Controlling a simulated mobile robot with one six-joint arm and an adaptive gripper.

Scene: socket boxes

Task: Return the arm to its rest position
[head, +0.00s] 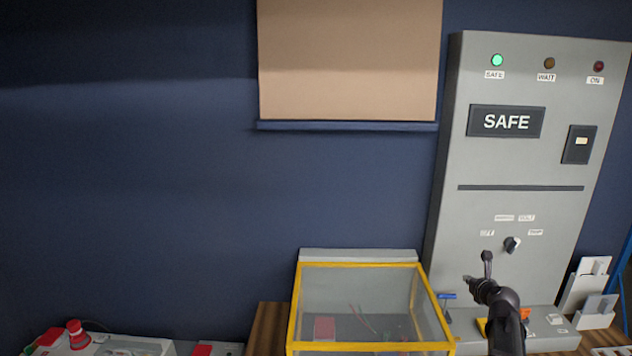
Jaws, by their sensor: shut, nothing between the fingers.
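My gripper (470,282) is at the lower right in the head view, at the end of my dark arm. It is shut and empty. It appears in front of the lower part of a tall grey panel (477,215), to the right of a yellow-framed clear box (293,310). The gap in depth to the panel cannot be told. The panel's display reads SAFE (506,121), and its green lamp (497,60) is lit. A dark rotary knob (512,244) is just above and right of my gripper.
The box holds a red block (324,328) and thin wires. A blue-handled item (447,296) is beside the box. White holders (594,309) stand at the far right. Grey equipment with a red button (76,331) is at the lower left.

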